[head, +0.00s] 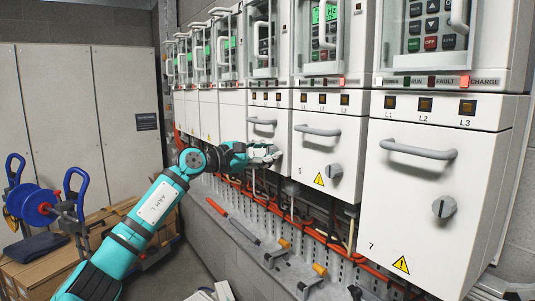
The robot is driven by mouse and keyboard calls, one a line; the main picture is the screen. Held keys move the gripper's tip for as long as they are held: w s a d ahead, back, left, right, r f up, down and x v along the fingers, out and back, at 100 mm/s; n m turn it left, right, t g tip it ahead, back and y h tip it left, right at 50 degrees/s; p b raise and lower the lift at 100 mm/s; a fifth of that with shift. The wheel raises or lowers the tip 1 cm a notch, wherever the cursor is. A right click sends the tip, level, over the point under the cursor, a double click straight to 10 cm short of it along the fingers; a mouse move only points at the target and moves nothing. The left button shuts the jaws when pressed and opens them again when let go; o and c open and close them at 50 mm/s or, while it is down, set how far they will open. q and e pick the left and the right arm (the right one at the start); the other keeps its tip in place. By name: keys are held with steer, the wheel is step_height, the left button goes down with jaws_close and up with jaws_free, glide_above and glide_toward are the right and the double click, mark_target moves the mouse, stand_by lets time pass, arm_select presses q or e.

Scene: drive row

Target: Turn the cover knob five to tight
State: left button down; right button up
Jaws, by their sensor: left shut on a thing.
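My left arm reaches in from the lower left to the third drive cover from the right (265,109). My left gripper (272,154) is at the lower part of this cover, at the height of its knob, and is shut. The knob is hidden behind the fingers, so I cannot see its angle. Counting back from the cover marked 7, this is cover five. The cover's grey handle (262,121) is above the gripper. My right gripper is not in view.
The adjacent cover's knob (334,171) and the knob of cover 7 (443,206) stick out to the right. Orange cables (315,233) hang below the covers. A blue cable reel (34,204) stands at the left near cardboard boxes (40,276).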

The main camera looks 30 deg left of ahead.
arm_select(q)
steer(key=shift+r, duration=0.15)
steer(key=c, duration=1)
jaws_free()
steer(key=shift+s+a, duration=0.1)
steer(key=shift+v, duration=5.9)
steer(key=shift+f, duration=0.25)
